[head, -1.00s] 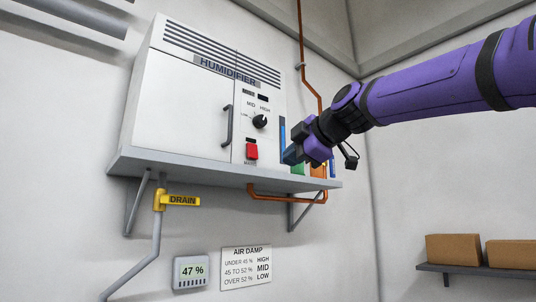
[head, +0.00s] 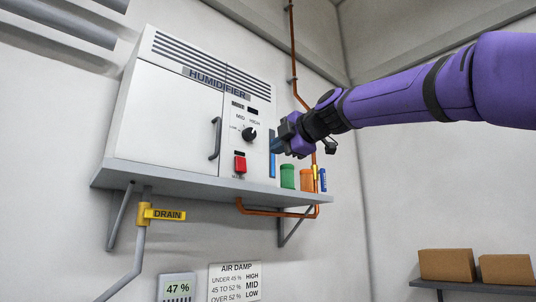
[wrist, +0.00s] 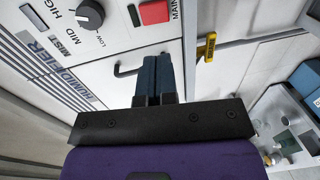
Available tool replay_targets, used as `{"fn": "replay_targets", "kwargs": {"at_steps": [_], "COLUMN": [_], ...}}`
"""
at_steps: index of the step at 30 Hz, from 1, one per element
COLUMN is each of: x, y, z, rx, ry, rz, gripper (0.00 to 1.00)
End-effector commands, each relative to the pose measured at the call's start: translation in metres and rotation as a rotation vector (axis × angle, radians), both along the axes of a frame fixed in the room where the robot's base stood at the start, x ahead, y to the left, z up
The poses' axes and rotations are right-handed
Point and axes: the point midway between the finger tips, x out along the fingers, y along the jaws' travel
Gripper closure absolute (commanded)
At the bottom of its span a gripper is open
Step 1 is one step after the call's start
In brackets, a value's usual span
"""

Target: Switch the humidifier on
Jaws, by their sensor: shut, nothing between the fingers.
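The white humidifier (head: 165,115) stands on a grey wall shelf. Its right panel has a black dial (head: 249,134) marked LOW, MID and HIGH, and a red mains switch (head: 240,164) below it. The dial (wrist: 90,14) and red switch (wrist: 155,12) also show at the top of the wrist view, the switch partly cut off. My gripper (head: 276,147) is at the panel's right side, about level with the dial and right of the switch. Its dark blue fingers (wrist: 158,78) are shut and empty. I cannot tell whether they touch the panel. The dial's exact setting is unclear.
A door handle (head: 215,139) sticks out left of the panel. Green (head: 287,176) and orange (head: 306,180) jars stand on the shelf (head: 170,181) at right. A yellow drain lever (head: 160,213) hangs below. A meter (head: 177,288) reads 47 %, beside the AIR DAMP chart (head: 235,282).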

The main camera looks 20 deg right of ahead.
Motion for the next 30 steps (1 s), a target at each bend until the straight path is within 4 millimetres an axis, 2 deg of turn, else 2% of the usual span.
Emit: {"fn": "replay_targets", "kwargs": {"at_steps": [12,18,24,30], "x": [0.072,0.101,0.116,0.120], "y": [0.022,0.033,0.038,0.039], "z": [-0.012,-0.017,-0.019,-0.020], "rx": [0.000,0.001,0.001,0.001], "ry": [0.002,0.002,0.001,0.001], "rz": [0.000,0.002,0.001,0.001], "gripper": [1.00,1.00,1.00,1.00]}}
